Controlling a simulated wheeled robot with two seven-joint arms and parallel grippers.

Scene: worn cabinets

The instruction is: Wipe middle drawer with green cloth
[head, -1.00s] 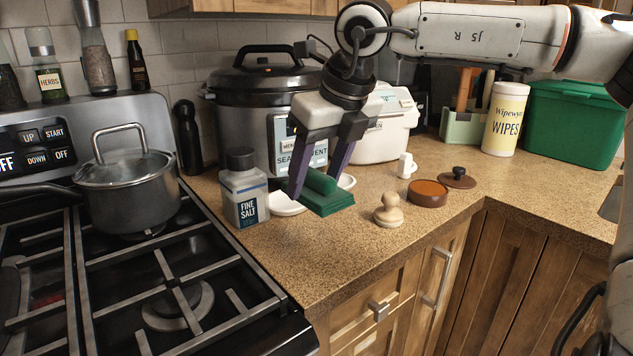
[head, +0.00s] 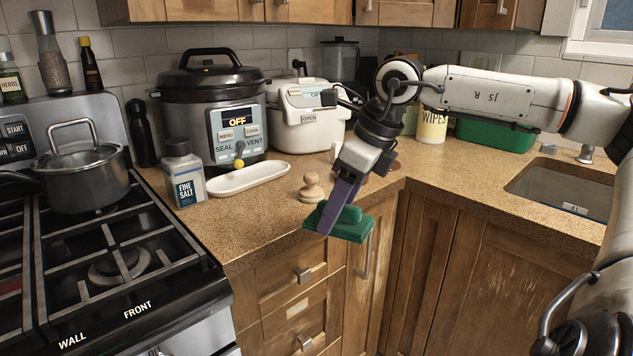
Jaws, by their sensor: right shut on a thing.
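My right gripper (head: 342,208) is shut on a green cloth (head: 352,232), a flat pad with a raised grip. It holds the cloth in front of the counter's front edge, above and to the right of the drawers. The near purple finger shows; the far finger is mostly hidden. Below the counter is a top drawer (head: 277,283) with a metal handle. Under it, the middle drawer (head: 292,312) shows a pale worn patch and a handle near the bottom of the view. The cloth is apart from both drawer fronts. My left gripper is not in view.
The stove (head: 110,260) stands left of the drawers. A salt bottle (head: 185,178), white dish (head: 248,178) and wooden stamp (head: 312,188) stand on the counter. A tall cabinet door with a long handle (head: 368,250) is right of the drawers. Space before the drawers looks clear.

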